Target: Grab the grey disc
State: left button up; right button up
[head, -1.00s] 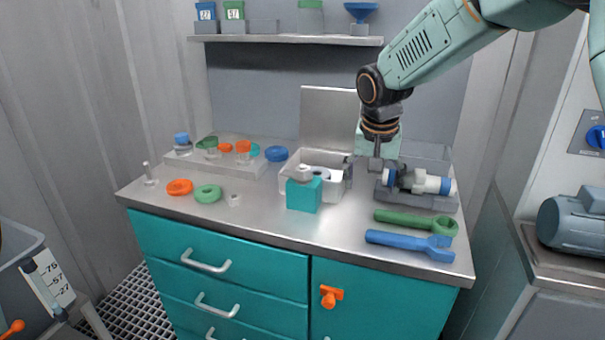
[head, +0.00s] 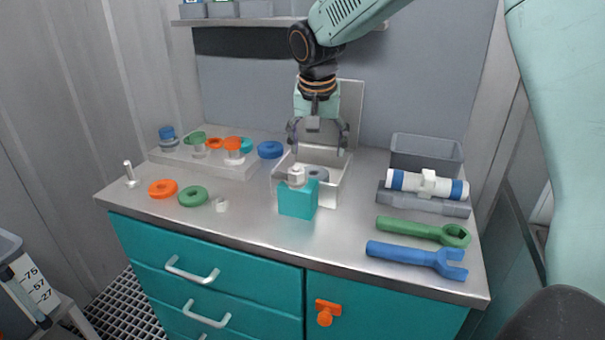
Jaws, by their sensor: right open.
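The grey disc (head: 318,174) lies inside the open white box (head: 335,192) in the middle of the bench. It is a flat ring, partly hidden by the box's contents and the teal block in front. My right gripper (head: 318,150) hangs pointing down above the back part of the box. Its two dark fingers are spread wide and hold nothing. The gap between the fingertips and the disc is hard to judge. My left gripper is not in view.
A teal block (head: 297,203) with a grey nut on top stands against the box's front. A blue-white cylinder (head: 428,184) rests in a holder to the right, before a grey bin (head: 427,152). Green (head: 415,230) and blue (head: 405,253) wrenches lie front right. Coloured rings lie left.

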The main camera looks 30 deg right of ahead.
aim_at(314, 173)
jog(key=shift+w+a, duration=0.1)
jog(key=shift+w, duration=0.05)
jog(key=shift+w+a, duration=0.1)
jog(key=shift+a, duration=0.1)
jog(key=shift+a+f, duration=0.2)
jog(key=shift+f, duration=0.1)
jog(key=b+x, duration=0.2)
jog(key=x, duration=0.3)
jog(key=shift+w+d+f, duration=0.1)
jog(key=shift+d+f, duration=0.05)
jog(key=shift+f, duration=0.25)
jog(key=shift+w+f+b, duration=0.15)
jog(key=shift+f+b, duration=0.15)
jog(key=shift+f, duration=0.05)
jog(key=shift+w+d+f, duration=0.1)
jog(key=shift+d+f, duration=0.05)
jog(key=shift+d, duration=0.05)
jog(key=shift+a, duration=0.15)
jog(key=c, duration=1)
